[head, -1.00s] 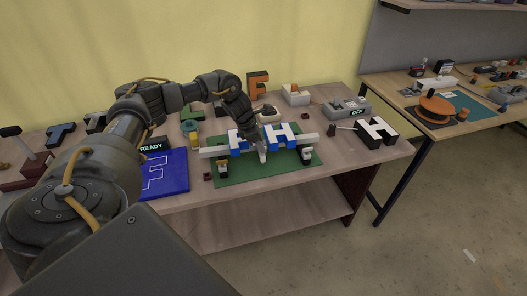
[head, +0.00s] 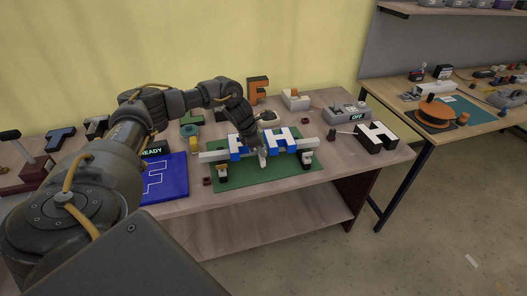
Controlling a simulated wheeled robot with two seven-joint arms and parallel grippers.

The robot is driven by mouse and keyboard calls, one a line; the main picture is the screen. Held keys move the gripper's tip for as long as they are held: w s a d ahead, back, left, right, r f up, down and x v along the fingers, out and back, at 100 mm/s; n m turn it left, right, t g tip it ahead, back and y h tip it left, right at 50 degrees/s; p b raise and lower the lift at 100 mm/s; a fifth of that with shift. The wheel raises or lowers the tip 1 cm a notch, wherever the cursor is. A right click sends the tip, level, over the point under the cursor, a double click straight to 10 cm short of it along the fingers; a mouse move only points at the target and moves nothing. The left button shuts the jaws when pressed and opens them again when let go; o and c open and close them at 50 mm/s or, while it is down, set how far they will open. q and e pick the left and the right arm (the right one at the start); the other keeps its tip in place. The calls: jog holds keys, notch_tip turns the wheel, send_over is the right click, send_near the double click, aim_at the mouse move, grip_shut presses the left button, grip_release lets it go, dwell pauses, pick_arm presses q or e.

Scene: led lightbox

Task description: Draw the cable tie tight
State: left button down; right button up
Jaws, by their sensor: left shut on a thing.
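My left gripper (head: 262,158) reaches down over the green mat (head: 232,181), at the front of a blue and white letter assembly. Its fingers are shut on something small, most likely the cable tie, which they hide. The blue and white letter H (head: 281,141) stands just right of the fingers. Another blue and white letter (head: 238,147) stands left of them, partly behind my wrist. A pale bar shows at both ends of the letters, above small dark supports (head: 307,158). I cannot make out the tie's loop or tail. My right gripper is not in view.
A blue panel with an F outline (head: 165,178) lies left of the mat, beside a READY display (head: 155,148). A black and white H (head: 375,136) and a grey box reading OFF (head: 347,111) stand right. An orange-faced F (head: 258,91) stands behind.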

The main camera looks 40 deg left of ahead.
pick_arm(q)
jog(key=shift+r, duration=0.15)
jog(key=shift+w+r+p, duration=0.1)
jog(key=shift+r+p, duration=1.1)
jog(key=shift+r, duration=0.55)
jog(key=c, duration=1.5)
grip_release()
jog(key=shift+f, duration=0.1)
jog(key=p+v, duration=0.7)
jog(key=v, duration=0.4)
jog(key=shift+d, duration=0.1)
jog(key=shift+f, duration=0.15)
